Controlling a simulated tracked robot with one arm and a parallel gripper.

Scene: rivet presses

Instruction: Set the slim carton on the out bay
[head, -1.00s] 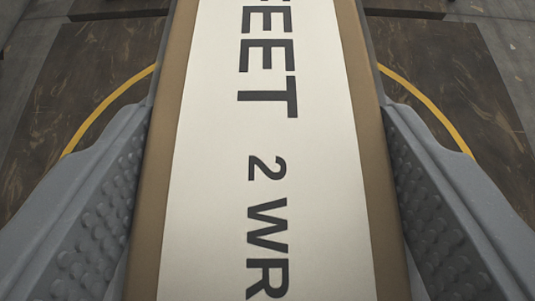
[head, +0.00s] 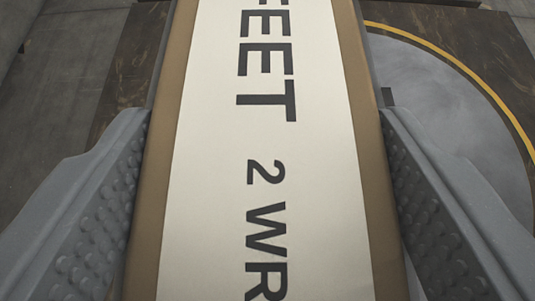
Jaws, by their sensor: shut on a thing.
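The slim carton (head: 152,215) is brown with a broad white label bearing dark letters, "FEET 2 WR". It fills the middle of the view, running from the top edge to the bottom edge. My gripper (head: 265,150) is shut on it, with one grey studded jaw on each side. The far end of the carton is out of view. Whether any ground marking here is the out bay, I cannot tell; no bay label shows.
A round grey area (head: 440,110) edged by a yellow curved line (head: 465,68) lies below at the right. Dark brown scuffed surface (head: 140,65) shows on both sides of the carton, with grey floor (head: 60,80) at the left. The carton hides the ground directly beneath.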

